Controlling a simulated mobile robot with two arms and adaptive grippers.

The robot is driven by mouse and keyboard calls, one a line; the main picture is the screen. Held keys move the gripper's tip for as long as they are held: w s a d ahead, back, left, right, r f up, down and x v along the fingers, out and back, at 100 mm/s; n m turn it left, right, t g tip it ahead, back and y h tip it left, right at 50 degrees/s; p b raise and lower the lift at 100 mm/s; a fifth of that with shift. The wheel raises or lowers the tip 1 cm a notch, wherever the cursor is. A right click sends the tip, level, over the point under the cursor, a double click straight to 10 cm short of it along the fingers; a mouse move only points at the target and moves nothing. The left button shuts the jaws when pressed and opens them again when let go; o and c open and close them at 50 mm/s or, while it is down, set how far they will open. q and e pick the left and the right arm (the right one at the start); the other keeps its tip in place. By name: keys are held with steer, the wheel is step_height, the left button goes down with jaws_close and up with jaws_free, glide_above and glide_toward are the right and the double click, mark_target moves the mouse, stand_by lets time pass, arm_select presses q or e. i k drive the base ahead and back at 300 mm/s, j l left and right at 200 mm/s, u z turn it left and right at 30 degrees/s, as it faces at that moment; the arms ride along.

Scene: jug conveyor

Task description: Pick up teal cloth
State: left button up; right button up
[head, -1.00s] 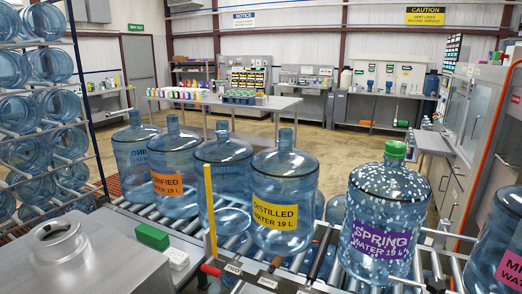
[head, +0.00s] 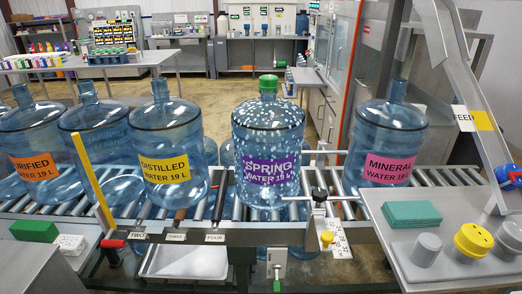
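The teal cloth (head: 412,213) lies flat, as a folded rectangle, on the grey metal side table (head: 395,265) at the lower right of the head view. Nothing covers it. It lies just behind a grey round knob and left of a yellow one. Neither of my grippers shows in the head view.
A grey knob (head: 426,249) and a yellow knob (head: 473,240) stand close to the cloth. A slanted metal post (head: 462,85) rises at the right. Large water jugs, including the green-capped spring jug (head: 268,140), stand on the roller conveyor behind. A green block (head: 35,231) lies at the far left.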

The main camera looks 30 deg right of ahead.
mark_target(406, 213)
steer(key=z, duration=1.9)
